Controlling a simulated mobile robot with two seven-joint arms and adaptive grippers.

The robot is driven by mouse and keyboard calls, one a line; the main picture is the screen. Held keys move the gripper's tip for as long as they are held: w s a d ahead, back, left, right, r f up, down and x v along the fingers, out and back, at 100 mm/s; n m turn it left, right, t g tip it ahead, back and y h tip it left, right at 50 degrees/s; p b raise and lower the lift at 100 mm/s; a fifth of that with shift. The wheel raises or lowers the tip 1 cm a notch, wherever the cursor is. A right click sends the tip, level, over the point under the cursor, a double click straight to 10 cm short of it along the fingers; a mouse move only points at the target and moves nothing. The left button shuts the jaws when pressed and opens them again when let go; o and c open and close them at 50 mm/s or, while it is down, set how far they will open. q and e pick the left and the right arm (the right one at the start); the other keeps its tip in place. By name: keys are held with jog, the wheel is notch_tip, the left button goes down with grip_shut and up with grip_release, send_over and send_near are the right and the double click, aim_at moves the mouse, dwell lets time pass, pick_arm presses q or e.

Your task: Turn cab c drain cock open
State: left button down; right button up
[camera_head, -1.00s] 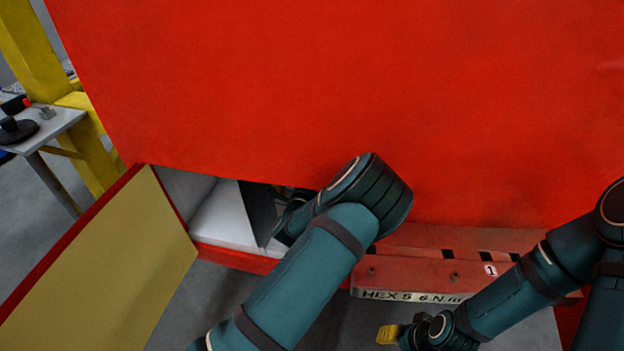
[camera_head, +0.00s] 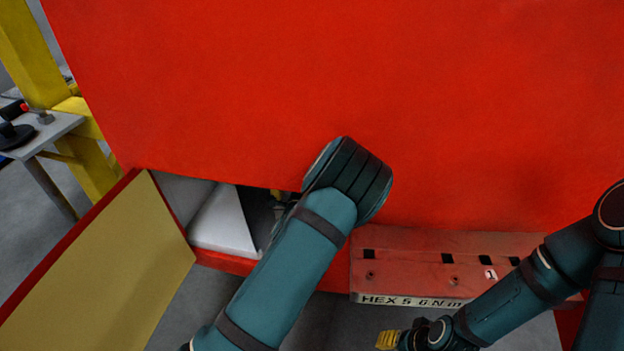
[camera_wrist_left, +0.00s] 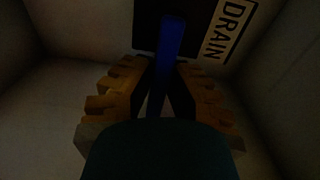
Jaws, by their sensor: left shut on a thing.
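The drain cock's blue lever (camera_wrist_left: 172,45) stands upright in the left wrist view, in front of a dark plate with a DRAIN label (camera_wrist_left: 226,30). My left gripper (camera_wrist_left: 160,85) has its yellow fingers on both sides of the lever and is shut on it. In the head view my left arm reaches into the open compartment of the red cab (camera_head: 300,70), and the lever is hidden there. My right gripper (camera_head: 388,340) is at the bottom of the head view, away from the cab, its fingers too small to read.
The compartment's open door (camera_head: 95,270) hangs at the left, with a yellow inner face. A red step (camera_head: 420,265) with HEX lettering juts out right of my left arm. A grey table (camera_head: 45,130) and a yellow post (camera_head: 35,50) stand at the far left.

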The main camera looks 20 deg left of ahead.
pick_arm(q)
jog(key=c, duration=0.9)
grip_release()
jog(key=shift+r, duration=0.1)
jog(key=shift+c, duration=0.2)
jog(key=s, duration=1.2)
